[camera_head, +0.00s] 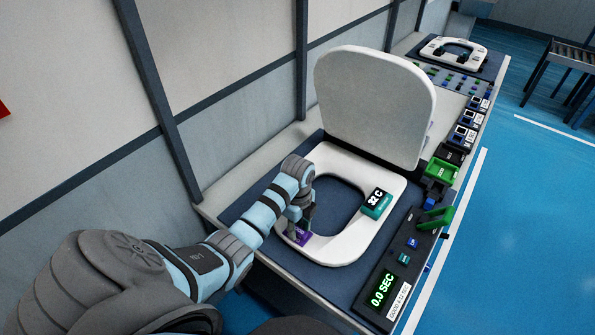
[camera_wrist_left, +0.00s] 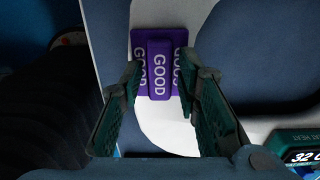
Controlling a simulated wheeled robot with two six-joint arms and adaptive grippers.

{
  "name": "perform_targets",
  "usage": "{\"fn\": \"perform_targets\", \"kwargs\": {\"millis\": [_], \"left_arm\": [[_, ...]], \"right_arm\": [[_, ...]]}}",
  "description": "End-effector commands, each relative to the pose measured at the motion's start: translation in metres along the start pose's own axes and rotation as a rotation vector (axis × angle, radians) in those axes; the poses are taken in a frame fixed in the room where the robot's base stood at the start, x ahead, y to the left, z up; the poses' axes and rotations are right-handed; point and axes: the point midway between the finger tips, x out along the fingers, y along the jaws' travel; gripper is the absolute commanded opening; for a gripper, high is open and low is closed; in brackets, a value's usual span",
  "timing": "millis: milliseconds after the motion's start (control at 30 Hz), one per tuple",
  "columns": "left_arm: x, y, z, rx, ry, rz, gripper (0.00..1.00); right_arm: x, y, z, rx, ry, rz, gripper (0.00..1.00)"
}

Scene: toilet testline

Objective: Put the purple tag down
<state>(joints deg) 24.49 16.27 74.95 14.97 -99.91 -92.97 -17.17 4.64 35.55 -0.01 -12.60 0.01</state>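The purple tag (camera_head: 302,237), printed GOOD, is at the near left part of the white toilet seat ring (camera_head: 335,250). In the left wrist view, the tag (camera_wrist_left: 159,40) shows a raised middle block and a wider base against the white seat (camera_wrist_left: 170,135). It looks flat on the seat, though its contact is hard to see. My left gripper (camera_head: 299,218) points down at the tag. In the left wrist view, its fingers (camera_wrist_left: 160,88) stand apart on either side of the raised block, with gaps visible. My right gripper is not in view.
The seat's white lid (camera_head: 375,105) stands upright behind the ring. A teal temperature display (camera_head: 376,203) sits on the ring's right side. A black timer panel (camera_head: 383,290) and a green holder (camera_head: 436,218) line the bench's right edge. A wall runs along the left.

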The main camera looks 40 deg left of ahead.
Motion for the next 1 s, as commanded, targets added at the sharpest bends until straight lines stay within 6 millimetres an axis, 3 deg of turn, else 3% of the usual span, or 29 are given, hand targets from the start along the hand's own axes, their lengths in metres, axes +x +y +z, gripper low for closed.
{"fn": "perform_targets", "kwargs": {"millis": [333, 700, 1000], "left_arm": [[-0.004, 0.000, 0.000, 0.000, 0.000, -0.001, 0.38], [-0.075, -0.001, 0.000, 0.001, 0.000, -0.002, 0.38], [-0.080, -0.001, 0.000, 0.000, 0.000, 0.000, 0.38]], "right_arm": [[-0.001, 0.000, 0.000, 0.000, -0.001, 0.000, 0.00], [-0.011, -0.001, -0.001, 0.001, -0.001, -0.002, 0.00], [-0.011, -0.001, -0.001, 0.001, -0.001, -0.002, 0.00]]}}
